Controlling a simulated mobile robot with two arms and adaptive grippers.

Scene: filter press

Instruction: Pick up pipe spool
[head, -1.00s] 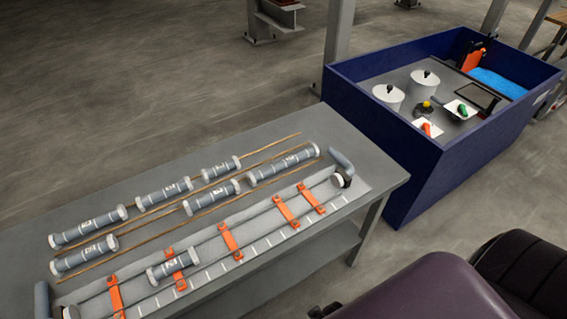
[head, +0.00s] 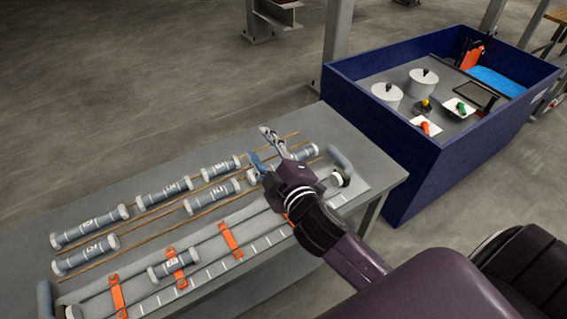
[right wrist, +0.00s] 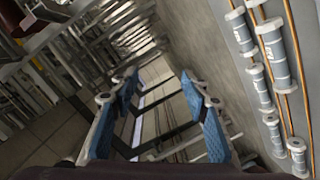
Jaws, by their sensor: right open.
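Several grey pipe spools with white end flanges lie on the grey table in the head view. They include a long one at the left (head: 90,226), one in the back row (head: 164,192), a short one (head: 221,168) and one (head: 212,195) left of my right gripper. Another spool (head: 173,262) lies in the rail fixture with orange clamps. My right gripper (head: 265,147) is open and empty above the table's right part, partly covering a spool there. In the right wrist view its blue-padded fingers (right wrist: 165,92) are apart, with spools (right wrist: 273,50) off to the right. My left gripper is out of view.
Thin brown rods (head: 150,222) separate the spool rows. A grey elbow (head: 341,163) stands at the fixture's right end. A dark blue bin (head: 400,165) with white canisters (head: 388,93) stands right of the table (head: 25,262).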

